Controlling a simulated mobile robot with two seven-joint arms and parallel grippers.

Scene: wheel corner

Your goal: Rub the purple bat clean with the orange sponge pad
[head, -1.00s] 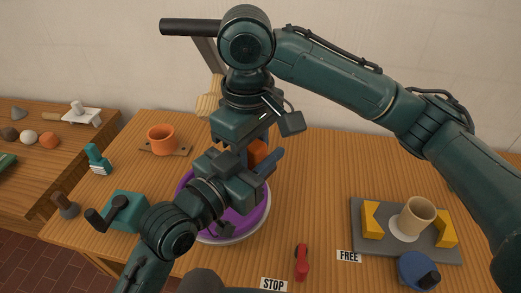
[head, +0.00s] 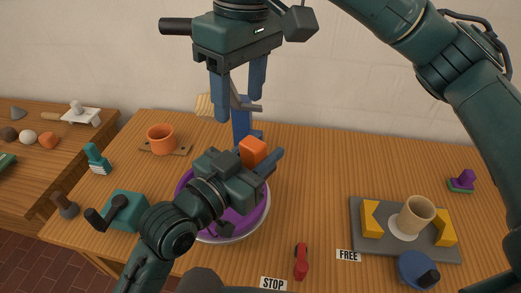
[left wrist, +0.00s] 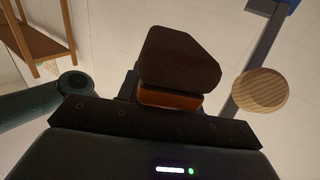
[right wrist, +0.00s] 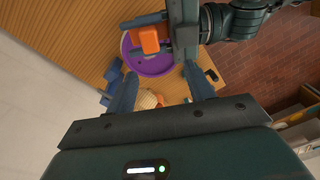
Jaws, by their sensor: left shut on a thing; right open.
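The purple bat (head: 253,212) is a round disc in a pale-rimmed pan on the table. My left arm covers much of it in the head view; it also shows in the right wrist view (right wrist: 158,66). My left gripper (head: 260,153) is shut on the orange sponge pad (head: 253,150) and holds it above the far side of the bat. The sponge also shows in the right wrist view (right wrist: 149,40) and dimly behind a dark finger in the left wrist view (left wrist: 170,99). My right gripper (head: 240,108) is open and empty, higher and behind the sponge.
An orange pot (head: 161,139), a teal brush (head: 97,160) and a teal crank box (head: 126,210) stand left. A red lever (head: 301,261) lies in front. A beige cup (head: 415,216) stands on a grey board (head: 370,247) with yellow blocks. The table's right middle is clear.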

